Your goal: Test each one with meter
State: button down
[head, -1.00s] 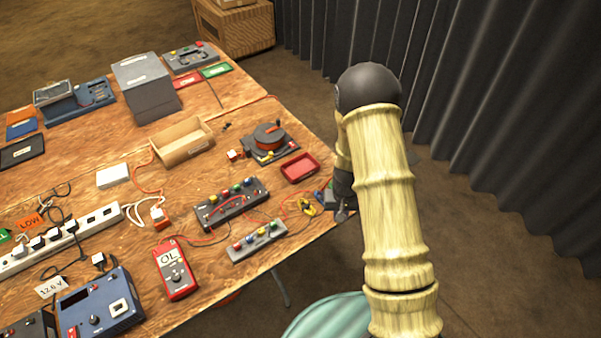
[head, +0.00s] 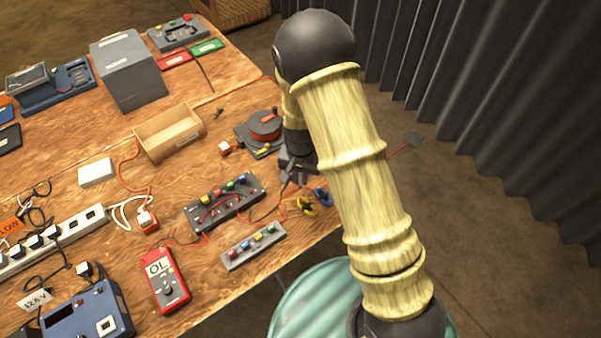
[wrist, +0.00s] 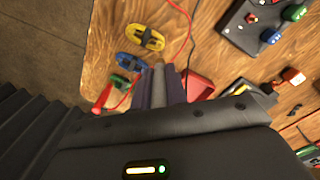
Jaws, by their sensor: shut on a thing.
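The red meter (head: 165,281) lies at the table's front, its screen reading OL. My gripper (head: 287,175) is over the table's right edge, partly hidden by my arm. In the wrist view my gripper (wrist: 161,84) is shut; what it holds is mostly hidden and I cannot make it out. A yellow clip (head: 307,206) and a blue clip (head: 323,196) lie just below it; they also show in the wrist view, the yellow (wrist: 146,38) and the blue (wrist: 131,61), with a green one (wrist: 121,83). A red stick-like piece (wrist: 103,97) shows left of the fingers.
A grey block with coloured posts (head: 225,202) and a smaller one (head: 253,245) lie left of my gripper, with red wires around them. A cable reel (head: 263,127) and an open cardboard box (head: 170,136) stand behind. A power strip (head: 50,240) with plugs is at left.

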aim_at(301, 184)
jog(key=shift+f, duration=0.15)
notch_tip(301, 184, down, 5)
jog(key=b, duration=0.4)
jog(key=shift+f+b, duration=0.4)
jog(key=shift+b, duration=0.05)
jog(key=shift+p, duration=0.4)
dwell(1.4)
jog(key=shift+f+b, duration=0.35)
jog(key=shift+f, duration=0.55)
dwell(1.7)
jog(key=c, duration=1)
grip_release()
jog(key=shift+r, duration=0.1)
